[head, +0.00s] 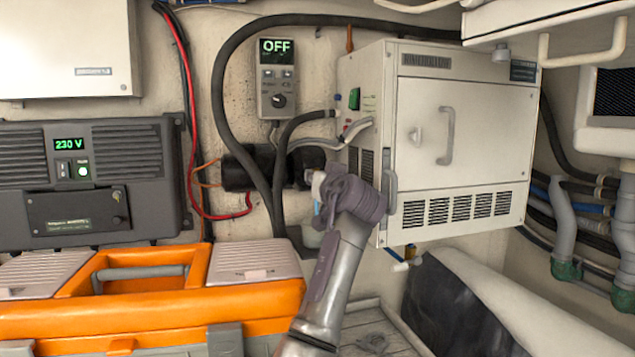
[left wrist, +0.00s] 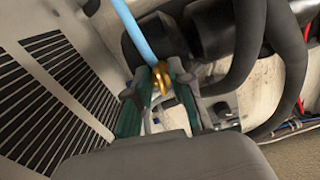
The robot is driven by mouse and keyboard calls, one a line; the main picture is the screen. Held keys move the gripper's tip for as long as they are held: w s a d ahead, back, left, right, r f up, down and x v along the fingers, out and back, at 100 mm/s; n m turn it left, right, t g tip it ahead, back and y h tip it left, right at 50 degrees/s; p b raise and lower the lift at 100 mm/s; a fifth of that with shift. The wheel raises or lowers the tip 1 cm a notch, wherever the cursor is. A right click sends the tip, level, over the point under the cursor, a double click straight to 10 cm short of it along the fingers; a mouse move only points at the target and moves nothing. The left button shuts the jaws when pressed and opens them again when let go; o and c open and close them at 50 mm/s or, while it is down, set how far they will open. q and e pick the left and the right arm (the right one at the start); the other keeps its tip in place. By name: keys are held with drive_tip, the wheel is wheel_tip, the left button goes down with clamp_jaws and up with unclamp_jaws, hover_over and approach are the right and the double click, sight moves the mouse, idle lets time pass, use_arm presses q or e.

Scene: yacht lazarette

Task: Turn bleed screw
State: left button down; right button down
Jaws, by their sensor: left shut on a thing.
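My left gripper (head: 318,183) reaches up from below in the head view, just left of the white cabinet (head: 460,130), and its wrist hides most of what is at its fingertips. In the left wrist view, the green-padded fingers of my left gripper (left wrist: 161,88) are shut on a small brass fitting, which looks like the bleed screw (left wrist: 161,76). A light blue tube (left wrist: 132,32) runs up from the fitting. Whether the screw has turned cannot be told. My right gripper is not in view.
Black hoses (head: 222,90) and a black cylinder (head: 248,167) lie close left of my gripper. A control panel reading OFF (head: 277,78) is on the wall above. An orange toolbox (head: 150,318) fills the lower left. A blue-handled brass valve (head: 410,252) sits below the cabinet.

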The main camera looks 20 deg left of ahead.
use_arm(q)
drive_tip(key=shift+f+n, duration=0.15)
drive_tip(key=shift+n, duration=0.55)
drive_tip(key=c, duration=1)
unclamp_jaws()
drive_tip(key=shift+d, duration=0.1)
drive_tip(key=v, duration=0.7)
drive_tip(key=shift+s+d, duration=0.1)
drive_tip(key=shift+s, duration=0.1)
